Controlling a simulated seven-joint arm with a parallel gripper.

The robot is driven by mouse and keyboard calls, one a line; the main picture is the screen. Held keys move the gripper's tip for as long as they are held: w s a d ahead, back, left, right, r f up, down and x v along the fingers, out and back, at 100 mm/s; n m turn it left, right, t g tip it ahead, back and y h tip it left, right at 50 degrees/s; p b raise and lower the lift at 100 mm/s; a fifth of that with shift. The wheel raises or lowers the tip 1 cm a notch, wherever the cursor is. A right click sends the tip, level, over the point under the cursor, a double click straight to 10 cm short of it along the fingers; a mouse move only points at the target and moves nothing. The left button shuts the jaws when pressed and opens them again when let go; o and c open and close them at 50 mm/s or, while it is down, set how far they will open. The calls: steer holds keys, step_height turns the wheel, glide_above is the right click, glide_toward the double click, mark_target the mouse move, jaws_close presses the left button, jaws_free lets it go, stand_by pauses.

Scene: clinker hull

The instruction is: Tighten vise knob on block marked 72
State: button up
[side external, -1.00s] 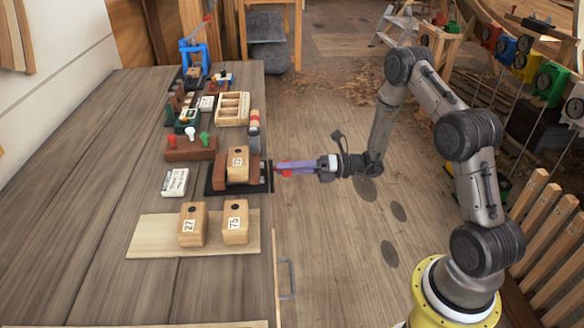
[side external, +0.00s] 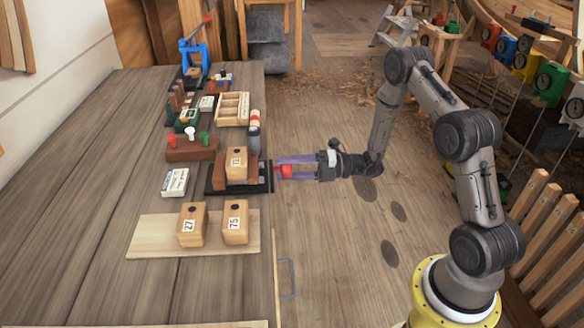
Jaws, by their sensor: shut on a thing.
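The wooden block marked 72 (side external: 236,163) stands upright in the vise, a dark red-brown jaw on a black base (side external: 218,187) at the right edge of the bench. The red vise knob (side external: 285,172) sticks out to the right, past the bench edge. My gripper (side external: 284,169) reaches in from the right and is shut on the red knob. Its two purplish fingers lie above and below the knob, whose face is partly visible between them. Whether the jaws press on the block cannot be told.
Blocks marked 27 (side external: 192,225) and 75 (side external: 235,222) stand on a pale board (side external: 140,239) in front of the vise. A white labelled box (side external: 175,182) lies left. A dark cylinder (side external: 254,140) stands behind the vise.

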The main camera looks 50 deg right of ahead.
steer(key=shift+m, duration=0.6)
steer(key=m, duration=0.3)
steer(key=shift+m, duration=1.7)
steer(key=shift+m, duration=1.7)
steer(key=o, duration=1.2)
